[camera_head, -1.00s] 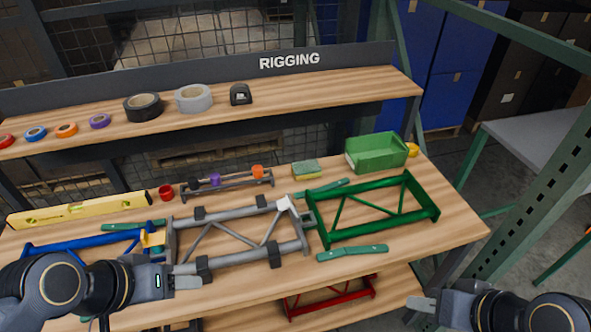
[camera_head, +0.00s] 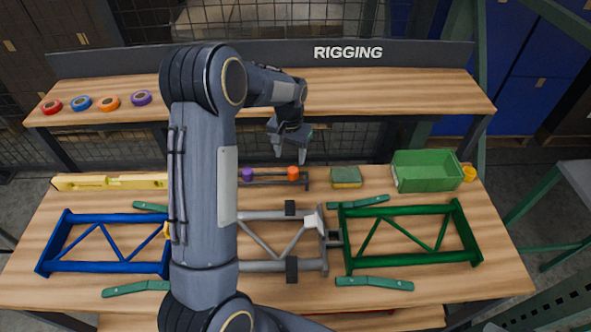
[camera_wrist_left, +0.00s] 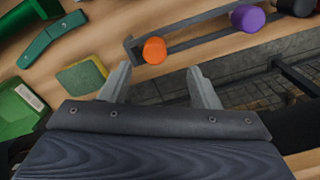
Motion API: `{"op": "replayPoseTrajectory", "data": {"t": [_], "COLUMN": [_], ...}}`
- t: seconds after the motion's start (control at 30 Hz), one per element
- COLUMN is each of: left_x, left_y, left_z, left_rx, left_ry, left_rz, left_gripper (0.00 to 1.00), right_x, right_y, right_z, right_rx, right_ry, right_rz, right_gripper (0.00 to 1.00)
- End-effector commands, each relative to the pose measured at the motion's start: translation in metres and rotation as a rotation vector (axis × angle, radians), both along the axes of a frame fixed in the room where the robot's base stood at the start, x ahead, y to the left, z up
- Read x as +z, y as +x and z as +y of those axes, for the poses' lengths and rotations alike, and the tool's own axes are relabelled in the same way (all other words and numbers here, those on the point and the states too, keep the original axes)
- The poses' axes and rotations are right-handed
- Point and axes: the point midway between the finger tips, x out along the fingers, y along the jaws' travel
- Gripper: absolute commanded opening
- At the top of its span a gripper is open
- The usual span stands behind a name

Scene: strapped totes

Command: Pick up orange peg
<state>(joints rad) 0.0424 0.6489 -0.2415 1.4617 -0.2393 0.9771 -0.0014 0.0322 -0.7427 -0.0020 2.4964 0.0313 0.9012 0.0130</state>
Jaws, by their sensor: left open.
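The orange peg (camera_head: 293,173) sits at the right end of a dark rack (camera_head: 270,184) near the back edge of the bench. It also shows in the left wrist view (camera_wrist_left: 155,50), just beyond and between my fingertips. A purple peg (camera_head: 247,174) sits to its left on the same rack. My left gripper (camera_head: 291,158) is open and empty, fingers pointing down, above and close to the orange peg, apart from it. In the left wrist view its two fingers (camera_wrist_left: 160,78) are spread wide. My left arm hides the left part of the rack. My right gripper is not in view.
A green-yellow sponge (camera_head: 346,177) and a green bin (camera_head: 428,171) stand right of the rack. Blue, grey and green frames (camera_head: 408,260) lie in front. Behind is a shelf (camera_head: 400,95) with tape rolls (camera_head: 109,104) at its left.

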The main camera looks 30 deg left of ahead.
Motion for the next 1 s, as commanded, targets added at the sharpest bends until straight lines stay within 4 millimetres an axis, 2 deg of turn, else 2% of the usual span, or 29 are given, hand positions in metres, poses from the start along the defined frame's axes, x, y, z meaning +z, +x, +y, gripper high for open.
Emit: {"op": "replayPoseTrajectory", "data": {"t": [0.43, 0.73, 0.77, 1.0], "left_x": [-0.057, -0.065, -0.065, -0.065], "left_y": [0.002, 0.003, 0.003, 0.003], "left_z": [-0.007, -0.007, -0.007, -0.007], "left_rx": [0.001, 0.001, 0.001, 0.001], "left_ry": [-0.002, -0.002, -0.002, -0.002], "left_rz": [0.003, -0.001, -0.001, -0.001], "left_gripper": [0.56, 0.56, 0.54, 0.23], "right_x": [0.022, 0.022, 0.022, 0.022], "right_y": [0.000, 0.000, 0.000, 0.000], "right_z": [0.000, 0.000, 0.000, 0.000], "right_rx": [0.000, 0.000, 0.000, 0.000], "right_ry": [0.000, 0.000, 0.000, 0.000], "right_rz": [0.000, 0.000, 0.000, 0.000], "right_gripper": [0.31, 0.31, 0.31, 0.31]}}
